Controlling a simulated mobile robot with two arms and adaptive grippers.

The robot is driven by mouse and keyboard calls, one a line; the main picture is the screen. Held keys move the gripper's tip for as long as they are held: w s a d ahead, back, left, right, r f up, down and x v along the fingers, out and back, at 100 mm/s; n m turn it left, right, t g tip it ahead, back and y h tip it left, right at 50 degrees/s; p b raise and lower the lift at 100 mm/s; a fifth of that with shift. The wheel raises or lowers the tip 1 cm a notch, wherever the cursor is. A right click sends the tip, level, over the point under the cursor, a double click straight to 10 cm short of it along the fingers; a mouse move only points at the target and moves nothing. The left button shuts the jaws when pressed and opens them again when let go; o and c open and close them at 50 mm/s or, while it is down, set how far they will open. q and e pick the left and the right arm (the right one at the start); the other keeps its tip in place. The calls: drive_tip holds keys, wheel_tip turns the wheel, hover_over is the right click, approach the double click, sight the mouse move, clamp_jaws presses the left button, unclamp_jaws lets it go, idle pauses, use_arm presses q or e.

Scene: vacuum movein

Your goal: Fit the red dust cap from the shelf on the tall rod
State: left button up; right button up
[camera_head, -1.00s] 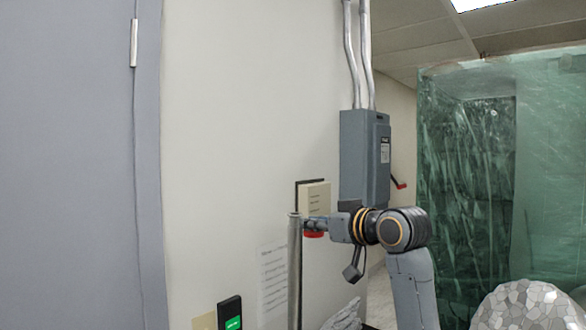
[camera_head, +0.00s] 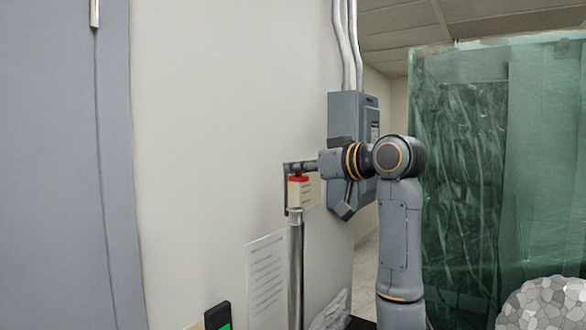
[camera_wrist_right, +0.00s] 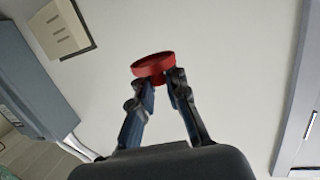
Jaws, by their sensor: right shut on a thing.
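The red dust cap (camera_head: 299,178) is held by my right gripper (camera_head: 300,167) in the head view. In the wrist view the cap (camera_wrist_right: 153,66) sits between the fingertips of my right gripper (camera_wrist_right: 160,84), which is shut on it. The tall rod (camera_head: 296,262) stands upright in the head view, a grey metal pole. In the picture the cap is above the rod's top, with a gap between them. How they line up in depth I cannot tell. The rod does not show clearly in the wrist view. My left gripper is out of view.
A grey electrical box (camera_head: 344,110) with conduits is on the wall behind my right arm. A beige wall box (camera_head: 309,192) is behind the cap. A paper notice (camera_head: 266,280) hangs left of the rod. Green plastic sheeting (camera_head: 460,170) is at the right.

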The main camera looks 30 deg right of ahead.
sight(296, 209)
drive_tip(key=f+b, duration=0.1)
drive_tip(key=w+f+b, duration=0.1)
drive_tip(key=f, duration=0.1)
drive_tip(key=shift+a+f, duration=0.2)
drive_tip(key=shift+f, duration=0.05)
drive_tip(key=shift+f+b, duration=0.85)
drive_tip(key=shift+f, duration=0.05)
drive_tip(key=shift+d+f, duration=0.1)
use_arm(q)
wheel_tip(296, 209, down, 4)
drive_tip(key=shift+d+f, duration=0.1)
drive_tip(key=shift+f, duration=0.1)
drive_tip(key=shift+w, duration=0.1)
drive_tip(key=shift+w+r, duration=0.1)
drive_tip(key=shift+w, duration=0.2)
use_arm(e)
drive_tip(key=shift+s, duration=0.1)
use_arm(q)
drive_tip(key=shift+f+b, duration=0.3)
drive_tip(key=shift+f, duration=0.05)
use_arm(e)
drive_tip(key=shift+f, duration=0.5)
